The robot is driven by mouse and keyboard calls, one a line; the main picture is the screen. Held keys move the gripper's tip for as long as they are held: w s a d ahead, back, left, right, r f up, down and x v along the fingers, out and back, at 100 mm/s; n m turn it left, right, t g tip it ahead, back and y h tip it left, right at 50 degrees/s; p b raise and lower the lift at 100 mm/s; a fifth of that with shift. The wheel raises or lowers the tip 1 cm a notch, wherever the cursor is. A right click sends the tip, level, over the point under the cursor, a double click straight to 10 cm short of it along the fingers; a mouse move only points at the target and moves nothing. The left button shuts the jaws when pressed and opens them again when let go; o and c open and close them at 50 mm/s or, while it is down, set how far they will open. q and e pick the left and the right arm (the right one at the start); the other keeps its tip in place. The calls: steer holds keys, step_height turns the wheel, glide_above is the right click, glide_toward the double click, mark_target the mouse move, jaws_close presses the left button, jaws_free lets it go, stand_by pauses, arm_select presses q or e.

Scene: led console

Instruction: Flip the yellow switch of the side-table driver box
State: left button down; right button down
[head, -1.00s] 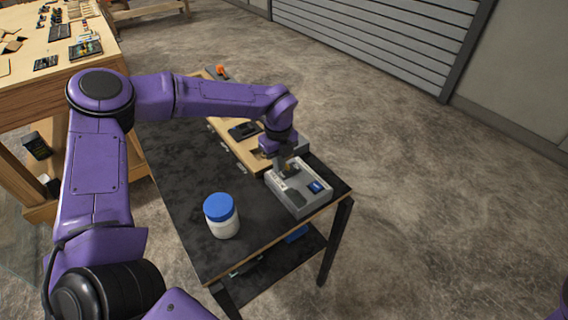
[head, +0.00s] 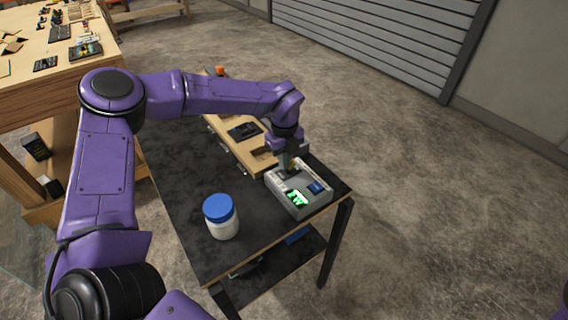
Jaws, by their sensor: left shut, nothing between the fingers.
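The driver box (head: 288,205) is a grey case on the right front part of the black side table (head: 183,193). A small display (head: 297,198) on its top glows green, with a blue panel (head: 316,188) beside it. My left gripper (head: 292,172) is shut and empty, pointing down at the back part of the box top. A bit of yellow shows at its fingertips. The switch is mostly hidden by the fingers, and I cannot tell whether they touch it. Only a sliver of purple shows at the lower right edge, and my right gripper is out of view.
A white jar with a blue lid (head: 221,215) stands left of the box near the table's front. A wooden board (head: 235,145) with a dark device (head: 244,131) lies behind the box. A wooden workbench (head: 50,75) stands at the upper left. Open floor lies to the right.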

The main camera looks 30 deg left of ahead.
arm_select(q)
step_height(320, 180, up, 7)
steer(key=p, duration=0.4)
steer(key=shift+s, duration=0.4)
steer(key=shift+a+f, duration=0.15)
